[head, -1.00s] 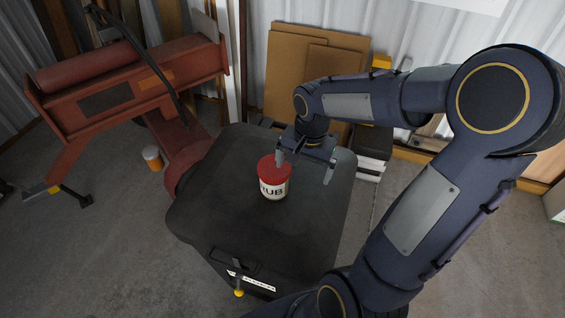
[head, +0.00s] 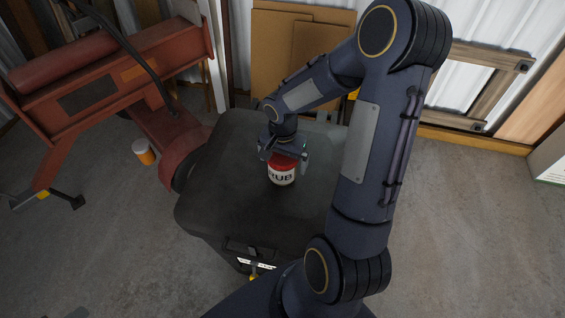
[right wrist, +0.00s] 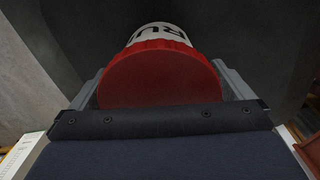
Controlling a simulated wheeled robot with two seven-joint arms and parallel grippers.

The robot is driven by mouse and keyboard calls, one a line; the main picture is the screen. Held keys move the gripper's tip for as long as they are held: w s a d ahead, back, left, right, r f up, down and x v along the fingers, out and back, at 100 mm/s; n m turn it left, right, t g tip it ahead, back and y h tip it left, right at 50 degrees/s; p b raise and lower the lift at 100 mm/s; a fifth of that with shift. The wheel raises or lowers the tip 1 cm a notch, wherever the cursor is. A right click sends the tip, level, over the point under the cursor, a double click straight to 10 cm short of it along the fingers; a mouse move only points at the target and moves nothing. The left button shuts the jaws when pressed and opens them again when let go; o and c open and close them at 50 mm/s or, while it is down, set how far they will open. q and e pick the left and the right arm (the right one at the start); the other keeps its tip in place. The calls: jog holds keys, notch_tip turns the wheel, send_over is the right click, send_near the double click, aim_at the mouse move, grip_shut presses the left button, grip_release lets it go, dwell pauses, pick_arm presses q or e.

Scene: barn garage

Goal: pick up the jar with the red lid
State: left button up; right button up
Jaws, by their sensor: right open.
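The jar (head: 281,176) is white with dark lettering and a red lid. It stands upright on the black case (head: 225,205). My right gripper (head: 284,160) is directly above the jar, pointing down, and partly hides the lid in the head view. In the right wrist view the red lid (right wrist: 160,78) fills the space between the two fingers, one on each side. The fingers are open around the lid; whether either touches it I cannot tell. My left gripper is not in view.
A red machine (head: 105,85) stands to the left of the case, with a small orange and white container (head: 143,151) on the floor nearby. Cardboard sheets (head: 290,50) lean on the wall behind. The case top around the jar is clear.

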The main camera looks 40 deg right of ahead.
jog(key=c, duration=1.1)
jog(key=shift+r, duration=0.15)
